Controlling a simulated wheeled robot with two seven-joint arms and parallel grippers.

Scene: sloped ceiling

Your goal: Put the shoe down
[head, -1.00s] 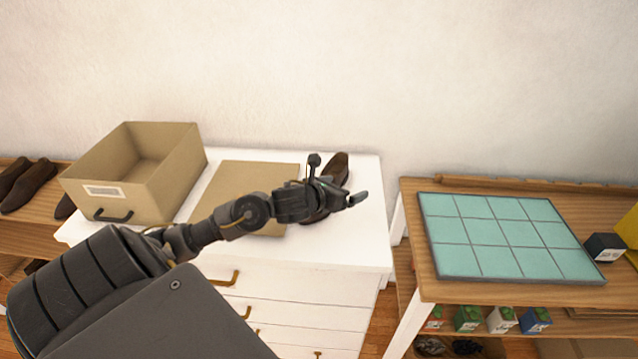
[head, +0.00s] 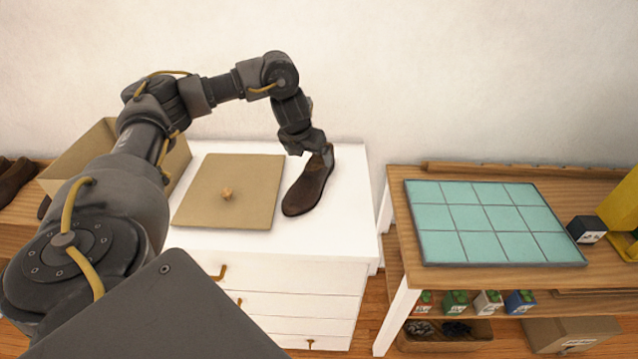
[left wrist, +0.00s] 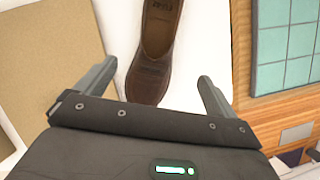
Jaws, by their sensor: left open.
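A dark brown shoe (head: 308,190) lies on the white dresser top (head: 345,215), to the right of a flat tan lid. My left gripper (head: 310,150) hangs over the far end of the shoe, pointing down. In the left wrist view the shoe (left wrist: 157,55) lies between the two spread fingers of the gripper (left wrist: 155,85), with white surface showing beside it. The gripper is open and does not hold the shoe. My right gripper is not in view.
The tan lid (head: 215,190) with a small knob lies left of the shoe. An open tan box (head: 80,155) stands behind my arm. A wooden table (head: 400,240) with a teal tiled board (head: 490,222) stands to the right, across a gap.

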